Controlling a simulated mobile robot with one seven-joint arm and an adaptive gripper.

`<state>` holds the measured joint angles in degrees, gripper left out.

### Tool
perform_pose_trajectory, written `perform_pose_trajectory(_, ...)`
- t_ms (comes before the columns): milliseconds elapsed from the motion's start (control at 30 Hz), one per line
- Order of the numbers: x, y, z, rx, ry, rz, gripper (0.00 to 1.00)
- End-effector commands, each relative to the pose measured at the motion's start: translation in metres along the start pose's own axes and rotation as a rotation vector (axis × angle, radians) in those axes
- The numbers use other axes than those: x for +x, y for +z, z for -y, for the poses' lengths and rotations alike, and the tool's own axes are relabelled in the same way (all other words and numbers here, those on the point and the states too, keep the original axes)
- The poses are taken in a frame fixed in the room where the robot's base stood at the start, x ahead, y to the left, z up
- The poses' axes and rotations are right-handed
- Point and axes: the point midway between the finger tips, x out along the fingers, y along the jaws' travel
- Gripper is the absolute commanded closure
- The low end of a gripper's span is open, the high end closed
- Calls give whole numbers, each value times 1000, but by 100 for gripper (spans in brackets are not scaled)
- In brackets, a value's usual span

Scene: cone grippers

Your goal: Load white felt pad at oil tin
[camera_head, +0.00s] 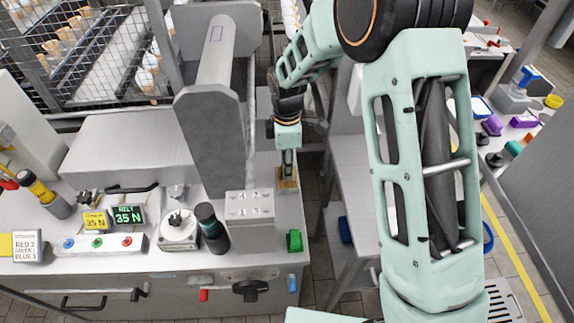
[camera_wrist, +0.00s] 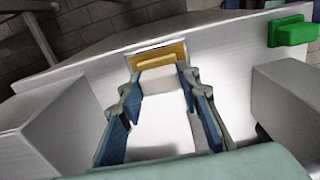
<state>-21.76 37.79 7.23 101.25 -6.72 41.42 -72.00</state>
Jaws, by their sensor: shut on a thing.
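My gripper (camera_wrist: 158,82) is shut on the white felt pad (camera_wrist: 160,80), a pale block between its blue-lined fingers in the wrist view. The oil tin (camera_wrist: 133,62) is a yellow-brown, shallow-looking open piece just beyond the fingertips. The pad's far end lies at or over the tin; I cannot tell whether they touch. In the head view my gripper (camera_head: 288,160) points down at the tin (camera_head: 289,184) at the right edge of the bench. The pad is too small or hidden to make out there.
A grey upright plate and roller (camera_head: 215,110) stand left of my gripper. A pale block (camera_head: 249,207) and a green block (camera_head: 294,241) are nearer on the bench. A dark-topped cylinder (camera_head: 211,228) stands beside the pale block. A gap to the floor lies right of the bench.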

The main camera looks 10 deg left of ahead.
Motion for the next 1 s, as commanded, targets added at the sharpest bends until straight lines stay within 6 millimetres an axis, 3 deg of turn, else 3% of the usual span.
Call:
perform_pose_trajectory(600, -53, 0, 0, 0, 1, 0, 88)
perform_pose_trajectory(1000, -55, 0, 0, 0, 1, 0, 88)
